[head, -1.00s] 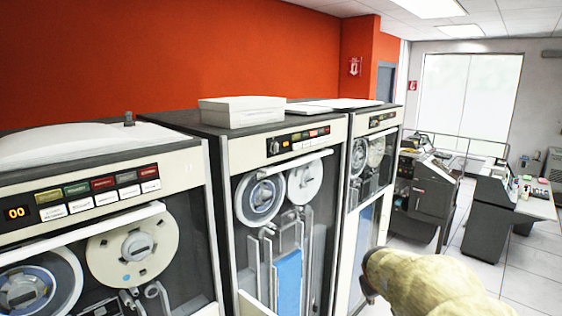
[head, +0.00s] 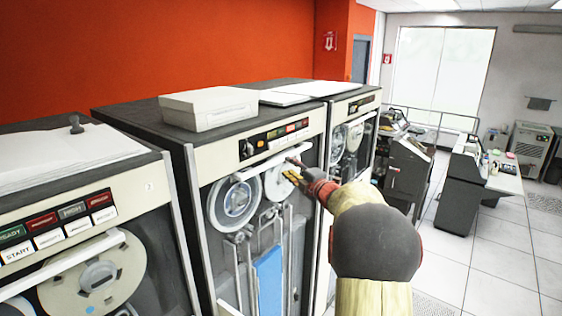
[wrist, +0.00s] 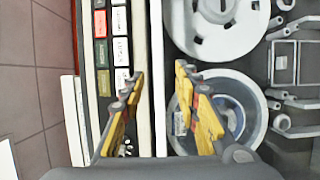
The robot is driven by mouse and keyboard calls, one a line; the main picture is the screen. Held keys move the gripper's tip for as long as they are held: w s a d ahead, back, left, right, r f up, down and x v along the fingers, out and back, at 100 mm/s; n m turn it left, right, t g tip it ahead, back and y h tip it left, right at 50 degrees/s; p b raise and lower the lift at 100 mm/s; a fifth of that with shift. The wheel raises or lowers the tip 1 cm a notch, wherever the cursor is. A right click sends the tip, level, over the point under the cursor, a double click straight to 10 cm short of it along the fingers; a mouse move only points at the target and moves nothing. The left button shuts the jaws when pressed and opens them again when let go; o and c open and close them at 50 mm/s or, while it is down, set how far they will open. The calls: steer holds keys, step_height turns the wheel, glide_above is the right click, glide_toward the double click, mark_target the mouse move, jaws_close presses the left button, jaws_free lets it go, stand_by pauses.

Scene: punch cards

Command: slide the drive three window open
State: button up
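In the head view the middle tape drive (head: 201,166) has a clear front window (head: 215,272) over its two reels, with a white handle bar (head: 255,167) along the window's top, below the button panel. I cannot read a number three on it. My gripper (head: 291,167) is at the right part of this bar. In the wrist view my gripper (wrist: 160,76) has its yellow fingers spread, one on each side of the white bar (wrist: 157,60). Whether a finger touches the bar is unclear. Reels show behind the window.
A nearer drive (head: 128,200) stands at the left and another (head: 353,106) beyond the middle one. A white box (head: 208,108) lies on the middle drive's top. Desks with machines (head: 470,190) stand at the right. Tiled floor (head: 480,285) is free there.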

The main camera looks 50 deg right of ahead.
mark_target(281, 160)
steer(key=p+x, duration=0.1)
steer(key=x, duration=0.5)
steer(key=shift+d+p, duration=0.1)
steer(key=shift+p, duration=0.25)
steer(key=shift+r, duration=0.1)
steer(key=shift+c, duration=0.9)
jaws_close()
